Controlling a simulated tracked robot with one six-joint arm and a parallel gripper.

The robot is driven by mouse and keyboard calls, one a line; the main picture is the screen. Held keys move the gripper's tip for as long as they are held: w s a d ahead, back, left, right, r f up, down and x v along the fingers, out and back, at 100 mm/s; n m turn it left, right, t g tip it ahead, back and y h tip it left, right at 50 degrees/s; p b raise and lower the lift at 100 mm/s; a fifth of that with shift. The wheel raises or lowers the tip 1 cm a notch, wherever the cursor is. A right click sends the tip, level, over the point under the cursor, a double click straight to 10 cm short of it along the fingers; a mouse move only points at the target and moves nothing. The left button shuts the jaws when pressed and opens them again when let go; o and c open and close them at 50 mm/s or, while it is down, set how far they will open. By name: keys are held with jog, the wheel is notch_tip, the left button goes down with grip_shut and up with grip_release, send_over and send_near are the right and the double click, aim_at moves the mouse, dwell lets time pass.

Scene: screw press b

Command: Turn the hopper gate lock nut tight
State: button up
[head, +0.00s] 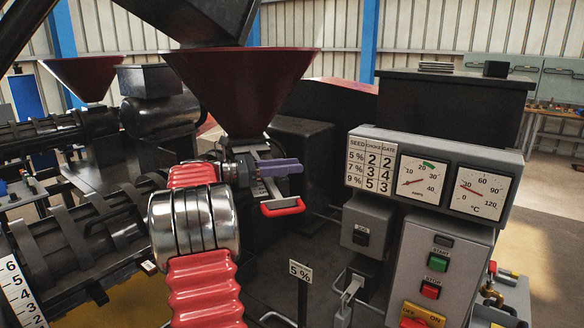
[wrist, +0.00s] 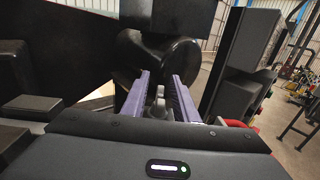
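My gripper (head: 284,166) has purple fingers and is just below the red hopper (head: 240,85) in the head view. The wrist view shows the fingers of my gripper (wrist: 160,80) apart, one on each side of a small grey piece (wrist: 159,100). This may be the lock nut, but it is too small to be sure. Some space shows between it and the fingers, and I cannot tell whether either touches it. In the head view my fingers and wrist hide that spot. The gate's red handle (head: 283,206) is just below my fingers.
A control box with a chart (head: 372,172) and two dials (head: 420,184) stands to the right. A "5 %" sign (head: 300,271) is on a post in front. The black press barrel (head: 85,240) is at left. Dark machine bodies (wrist: 245,60) crowd the fingers' right side.

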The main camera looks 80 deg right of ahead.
jog(key=shift+s+d, duration=0.2)
jog(key=shift+s, duration=0.25)
grip_shut()
